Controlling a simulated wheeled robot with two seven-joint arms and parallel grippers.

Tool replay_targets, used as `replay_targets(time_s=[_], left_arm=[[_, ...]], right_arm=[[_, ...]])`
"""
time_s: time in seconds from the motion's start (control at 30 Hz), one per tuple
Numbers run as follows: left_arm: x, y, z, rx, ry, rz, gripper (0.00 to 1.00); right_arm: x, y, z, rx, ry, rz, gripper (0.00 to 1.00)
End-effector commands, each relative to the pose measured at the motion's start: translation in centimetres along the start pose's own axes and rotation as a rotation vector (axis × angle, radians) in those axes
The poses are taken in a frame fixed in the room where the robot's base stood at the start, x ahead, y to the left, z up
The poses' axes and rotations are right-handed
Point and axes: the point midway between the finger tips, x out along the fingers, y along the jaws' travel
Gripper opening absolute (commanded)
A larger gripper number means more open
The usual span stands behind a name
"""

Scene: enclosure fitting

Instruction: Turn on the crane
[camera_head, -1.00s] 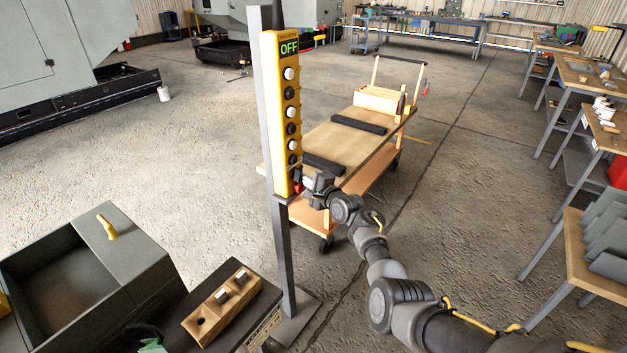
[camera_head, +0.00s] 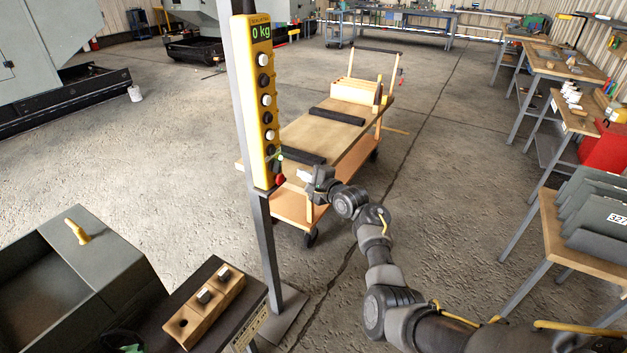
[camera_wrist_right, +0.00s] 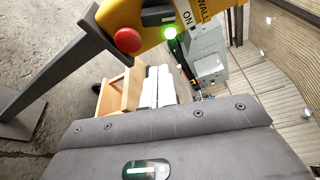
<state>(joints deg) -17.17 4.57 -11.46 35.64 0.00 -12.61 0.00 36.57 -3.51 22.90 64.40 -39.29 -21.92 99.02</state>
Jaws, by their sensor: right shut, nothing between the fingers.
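The yellow crane control pendant (camera_head: 256,110) is fixed upright on a grey post (camera_head: 268,240). Its display (camera_head: 261,32) reads "0 kg" in green. Black and white buttons run down its face, with a red button (camera_head: 280,180) at the bottom. In the right wrist view the red button (camera_wrist_right: 127,40) is close, with a lit green light (camera_wrist_right: 169,33) and an "ON" label (camera_wrist_right: 187,17) beside it. My right gripper (camera_head: 306,176) is just right of the pendant's lower end, a small gap from it; its fingertips are hard to make out. My left gripper is out of view.
A wooden cart (camera_head: 330,135) with dark bars stands behind the pendant. A grey open box (camera_head: 80,265) and a wooden block with metal pieces (camera_head: 205,312) are at lower left. Workbenches (camera_head: 560,65) line the right side. The floor between is clear.

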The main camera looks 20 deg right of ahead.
Motion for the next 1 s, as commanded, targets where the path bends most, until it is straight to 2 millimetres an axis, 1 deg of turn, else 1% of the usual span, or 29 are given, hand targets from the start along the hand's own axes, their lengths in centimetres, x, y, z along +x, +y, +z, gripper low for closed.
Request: replay_targets(time_s=[0.03,0.2,0.33,0.5,0.87,0.93,1.0], left_arm=[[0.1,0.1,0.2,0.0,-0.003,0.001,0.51],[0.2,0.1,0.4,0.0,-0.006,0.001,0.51],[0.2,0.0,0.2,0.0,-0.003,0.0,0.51],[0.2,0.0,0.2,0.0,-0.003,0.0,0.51],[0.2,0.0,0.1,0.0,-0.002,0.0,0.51],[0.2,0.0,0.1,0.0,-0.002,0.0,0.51],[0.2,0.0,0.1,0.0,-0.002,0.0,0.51]], right_arm=[[-0.9,0.0,-0.1,-0.001,0.001,-0.002,0.0],[-3.1,0.0,-0.1,0.0,0.002,-0.002,0.0],[-4.0,-0.1,-0.1,0.0,0.003,-0.001,0.0],[-4.4,-0.1,-0.1,0.0,0.002,-0.001,0.0],[-4.3,-0.1,-0.1,-0.001,0.002,-0.001,0.0],[-4.3,-0.1,-0.1,-0.016,0.002,-0.001,0.0],[-4.3,-0.1,-0.1,-0.072,0.001,-0.003,0.0]])
